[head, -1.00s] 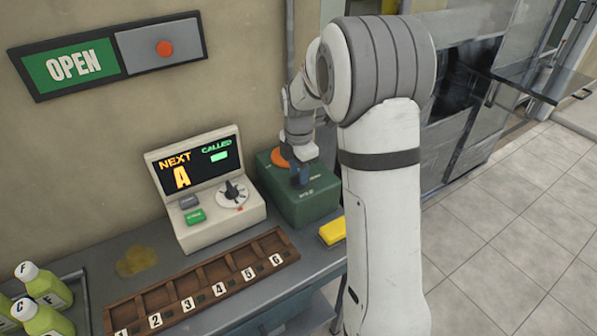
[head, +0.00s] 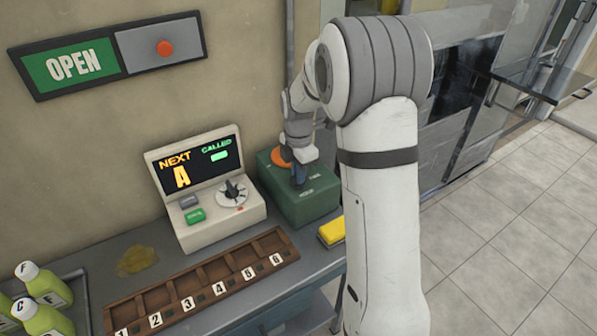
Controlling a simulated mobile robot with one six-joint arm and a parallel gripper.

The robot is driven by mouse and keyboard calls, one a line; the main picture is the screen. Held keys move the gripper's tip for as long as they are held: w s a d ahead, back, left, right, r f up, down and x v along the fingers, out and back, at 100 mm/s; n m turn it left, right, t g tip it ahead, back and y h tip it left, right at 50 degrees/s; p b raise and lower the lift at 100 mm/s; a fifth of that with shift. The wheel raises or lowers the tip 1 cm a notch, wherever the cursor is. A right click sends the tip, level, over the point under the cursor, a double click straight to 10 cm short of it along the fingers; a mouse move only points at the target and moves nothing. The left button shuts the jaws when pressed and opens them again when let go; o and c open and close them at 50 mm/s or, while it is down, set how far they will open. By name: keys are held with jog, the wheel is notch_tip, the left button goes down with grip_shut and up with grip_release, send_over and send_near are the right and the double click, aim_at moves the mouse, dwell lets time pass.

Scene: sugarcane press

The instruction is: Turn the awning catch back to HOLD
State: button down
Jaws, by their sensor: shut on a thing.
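The awning catch appears to be on the green box (head: 318,208) at the back right of the counter. It has an orange round part (head: 281,157) on top and small labels too small to read. My gripper (head: 298,181) points down onto the top of this box. It is shut on a dark blue handle there, which the fingers largely hide. I cannot tell which label the handle points to.
Left of the box stands a cream console (head: 222,222) with a dial and a screen reading NEXT A. In front are a numbered wooden rack (head: 190,288) and a yellow block (head: 332,231). Bottles (head: 45,287) stand at the far left. An OPEN sign (head: 75,66) hangs on the wall.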

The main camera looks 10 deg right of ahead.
jog(key=shift+m, duration=0.3)
jog(key=m, duration=0.3)
jog(key=shift+m, duration=0.3)
jog(key=m, duration=0.4)
jog(key=shift+m+b, duration=0.3)
jog(key=shift+b, duration=0.1)
jog(key=m, duration=0.4)
jog(key=shift+m, duration=2.5)
jog(key=c, duration=1.5)
grip_release()
jog(key=shift+o, duration=0.2)
